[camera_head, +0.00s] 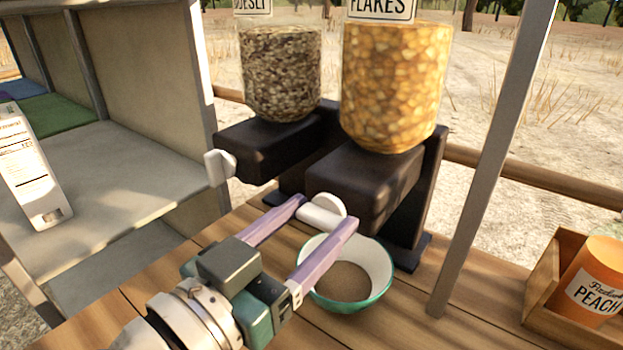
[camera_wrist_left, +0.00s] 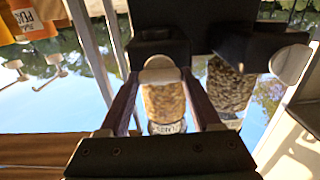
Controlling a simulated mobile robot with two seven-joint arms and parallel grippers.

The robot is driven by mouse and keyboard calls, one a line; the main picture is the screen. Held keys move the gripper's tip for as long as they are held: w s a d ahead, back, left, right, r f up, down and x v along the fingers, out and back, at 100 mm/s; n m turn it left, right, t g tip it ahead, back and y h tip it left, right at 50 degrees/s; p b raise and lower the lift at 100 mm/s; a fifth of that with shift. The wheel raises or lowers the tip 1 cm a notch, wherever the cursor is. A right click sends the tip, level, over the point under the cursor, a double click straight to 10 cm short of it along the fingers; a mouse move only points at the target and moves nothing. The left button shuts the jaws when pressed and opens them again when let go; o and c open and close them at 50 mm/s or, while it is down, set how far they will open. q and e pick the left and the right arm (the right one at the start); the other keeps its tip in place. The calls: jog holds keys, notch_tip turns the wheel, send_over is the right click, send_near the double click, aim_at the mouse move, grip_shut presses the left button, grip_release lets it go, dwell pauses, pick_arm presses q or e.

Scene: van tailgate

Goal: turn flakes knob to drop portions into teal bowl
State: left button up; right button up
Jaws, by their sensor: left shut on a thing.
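The flakes dispenser is a clear jar of golden flakes (camera_head: 396,85) labelled FLAKES on a dark base (camera_head: 365,185). Its white knob (camera_head: 324,211) faces me at the front of the base. My left gripper (camera_head: 328,213) is shut on this knob, one purple finger on each side. In the left wrist view the knob (camera_wrist_left: 160,72) shows between the fingertips, with the flakes jar (camera_wrist_left: 164,103) beyond. The teal bowl (camera_head: 373,298), white inside, stands on the wooden counter below the knob and base. My right finger covers part of its rim. Its bottom looks brownish; I cannot tell whether flakes lie in it.
A muesli dispenser (camera_head: 281,75) with its own white knob (camera_head: 219,167) stands left of the flakes. A metal post (camera_head: 492,160) rises to the right. A wooden crate (camera_head: 541,290) with an orange peach can (camera_head: 597,280) is at far right. A white carton (camera_head: 30,165) leans at left.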

pick_arm(q)
jog(key=shift+m, duration=0.3)
jog(key=m, duration=0.8)
jog(key=shift+f+b, duration=0.1)
jog(key=shift+b, duration=0.3)
jog(key=m+b, duration=0.1)
jog(key=m, duration=0.3)
jog(key=shift+d+m, duration=0.1)
jog(key=shift+m, duration=0.2)
jog(key=shift+m+b, duration=0.5)
jog(key=shift+m, duration=1.7)
pick_arm(e)
jog(key=shift+f, duration=1.4)
pick_arm(q)
jog(key=shift+s, duration=0.1)
jog(key=o, duration=1.4)
jog(key=shift+c, duration=0.2)
